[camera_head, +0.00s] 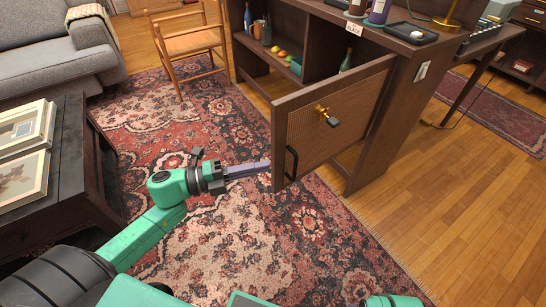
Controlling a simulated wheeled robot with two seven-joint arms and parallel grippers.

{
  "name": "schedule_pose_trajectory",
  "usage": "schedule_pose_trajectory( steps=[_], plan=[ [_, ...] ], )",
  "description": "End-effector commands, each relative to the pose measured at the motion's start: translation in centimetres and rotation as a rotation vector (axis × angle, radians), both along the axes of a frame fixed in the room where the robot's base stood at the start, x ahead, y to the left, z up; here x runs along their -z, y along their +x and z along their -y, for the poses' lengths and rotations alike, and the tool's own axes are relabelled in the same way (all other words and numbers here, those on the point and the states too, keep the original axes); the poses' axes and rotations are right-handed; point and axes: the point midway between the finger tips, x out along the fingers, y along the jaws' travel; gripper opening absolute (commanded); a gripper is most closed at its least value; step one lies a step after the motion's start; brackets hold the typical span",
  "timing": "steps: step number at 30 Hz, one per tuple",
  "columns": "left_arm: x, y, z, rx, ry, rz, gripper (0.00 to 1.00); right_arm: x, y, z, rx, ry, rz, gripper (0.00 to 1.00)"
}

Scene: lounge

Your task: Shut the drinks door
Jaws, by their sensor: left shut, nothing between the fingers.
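The drinks door (335,115) is a dark wood panel with a woven inset. It stands open, swung out from the right side of the cabinet (250,95), with its free edge towards the left. A black bar handle (291,163) is near that edge, and a brass lock fitting (322,111) with a dark tag sits higher on the panel. My left gripper (262,168) is shut and empty, its fingertips at the lower part of the free edge, left of the handle. I cannot tell whether they touch. My right gripper is out of view.
Bottles (265,32), fruit (279,53) and a green bottle (346,60) stand inside the cabinet. A wooden chair (188,45) is to its left. A dark low table (68,165) with framed pictures stands at the left. The patterned rug (215,120) between is clear.

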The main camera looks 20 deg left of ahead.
Motion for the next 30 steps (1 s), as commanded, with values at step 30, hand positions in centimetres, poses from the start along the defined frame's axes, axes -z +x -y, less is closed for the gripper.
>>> schedule_pose_trajectory(
  steps=[30],
  plan=[
    [0.1, 5.6, 1.3, 0.002, -0.003, -0.003, 0.0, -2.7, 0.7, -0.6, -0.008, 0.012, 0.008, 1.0]
  ],
)
